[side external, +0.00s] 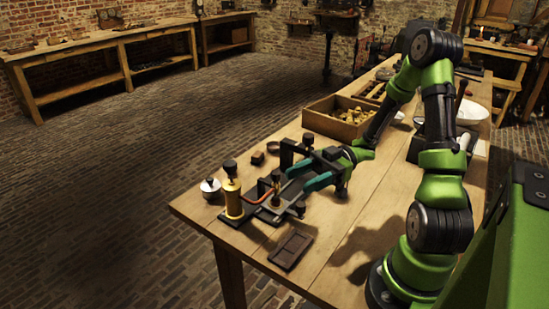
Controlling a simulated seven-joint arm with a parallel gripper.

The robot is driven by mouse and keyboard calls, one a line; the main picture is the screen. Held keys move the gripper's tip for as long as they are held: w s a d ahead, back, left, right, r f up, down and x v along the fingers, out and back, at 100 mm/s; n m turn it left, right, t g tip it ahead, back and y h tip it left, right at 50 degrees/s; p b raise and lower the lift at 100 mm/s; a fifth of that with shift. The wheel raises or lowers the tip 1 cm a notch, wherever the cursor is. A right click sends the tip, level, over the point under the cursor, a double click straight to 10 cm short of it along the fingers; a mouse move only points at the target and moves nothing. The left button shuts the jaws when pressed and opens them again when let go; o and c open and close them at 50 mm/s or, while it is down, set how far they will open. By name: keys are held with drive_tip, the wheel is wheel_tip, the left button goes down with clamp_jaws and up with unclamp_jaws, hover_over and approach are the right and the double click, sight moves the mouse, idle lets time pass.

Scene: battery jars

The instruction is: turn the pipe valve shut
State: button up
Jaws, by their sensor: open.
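A small apparatus stands on a dark base plate (236,219) near the table's left corner. It has a yellow cylinder (232,198) with a dark knob on top, and an orange-red pipe (259,198) beside it. A short upright copper-coloured piece (276,183) rises at the pipe; I cannot tell whether this is the valve or which way its handle points. My gripper (296,179) has teal fingers, is open, and reaches in from the right just beside the upright piece. Contact cannot be made out. The fingers and a dark frame partly hide the apparatus's right side.
A dark flat tray (290,250) lies in front. A wooden box (335,117) of yellowish pieces stands behind my gripper. The table's front middle is mostly clear.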

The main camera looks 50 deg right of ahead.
drive_tip(key=s, duration=0.5)
drive_tip(key=shift+s+a+r, duration=0.15)
drive_tip(key=shift+a+r, duration=0.1)
drive_tip(key=shift+a, duration=0.1)
drive_tip(key=shift+d+f, duration=0.1)
drive_tip(key=shift+c, duration=0.3)
drive_tip(key=d+f+m+t+h, duration=0.5)
drive_tip(key=d+m+t+h, duration=0.3)
drive_tip(key=d+m+t, duration=0.15)
drive_tip(key=h, duration=0.1)
approach(276, 172)
drive_tip(key=shift+n+t, duration=0.25)
drive_tip(key=shift+t, duration=0.2)
drive_tip(key=x, duration=0.6)
drive_tip(key=f+x, duration=0.1)
drive_tip(key=x, duration=0.3)
drive_tip(key=shift+a, duration=0.1)
